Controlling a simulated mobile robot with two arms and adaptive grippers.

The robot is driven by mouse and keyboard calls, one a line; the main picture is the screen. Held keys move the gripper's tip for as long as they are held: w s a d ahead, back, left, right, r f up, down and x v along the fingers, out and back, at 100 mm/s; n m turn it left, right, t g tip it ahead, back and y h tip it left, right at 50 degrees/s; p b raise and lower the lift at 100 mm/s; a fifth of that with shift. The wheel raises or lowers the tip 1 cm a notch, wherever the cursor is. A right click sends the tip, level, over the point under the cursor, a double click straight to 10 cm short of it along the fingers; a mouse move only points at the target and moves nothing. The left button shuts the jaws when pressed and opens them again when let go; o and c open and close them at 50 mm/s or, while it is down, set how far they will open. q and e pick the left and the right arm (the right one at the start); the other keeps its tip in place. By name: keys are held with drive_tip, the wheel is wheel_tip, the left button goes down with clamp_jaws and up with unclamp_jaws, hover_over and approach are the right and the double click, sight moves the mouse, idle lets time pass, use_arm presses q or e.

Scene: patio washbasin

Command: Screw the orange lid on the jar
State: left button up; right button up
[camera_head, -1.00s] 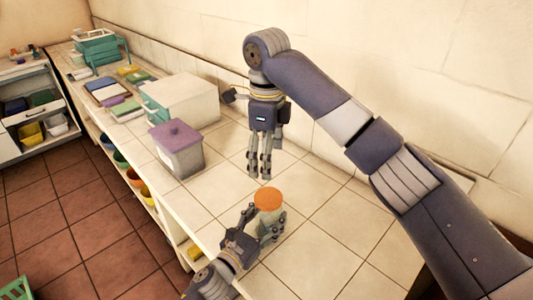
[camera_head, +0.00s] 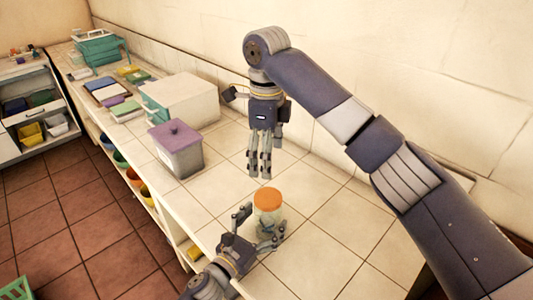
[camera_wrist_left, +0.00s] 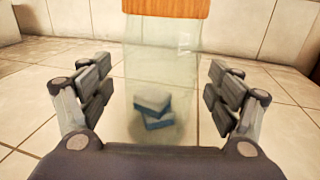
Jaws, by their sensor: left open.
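The clear jar (camera_head: 268,222) stands upright on the tiled counter. The orange lid (camera_head: 268,198) sits on top of its mouth; I cannot tell how tightly it is seated. In the left wrist view the jar (camera_wrist_left: 165,75) is straight ahead, with the lid (camera_wrist_left: 165,7) cut by the top edge. Blue-and-white blocks (camera_wrist_left: 153,108) show through the glass. My left gripper (camera_head: 259,229) is open low at the jar, its fingers on either side with visible gaps in the wrist view. My right gripper (camera_head: 264,173) points down above and behind the jar, holding nothing visible; its finger opening is unclear.
A grey bin with a purple lid (camera_head: 177,150) stands left of the jar. Behind it are a white box (camera_head: 183,100), books (camera_head: 112,92) and a teal crate (camera_head: 100,48). The counter's front edge is close to my left gripper. Bare tiles lie right of the jar.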

use_arm(q)
drive_tip(key=v, duration=1)
drive_tip(key=shift+s+a, duration=0.1)
drive_tip(key=shift+s, duration=0.15)
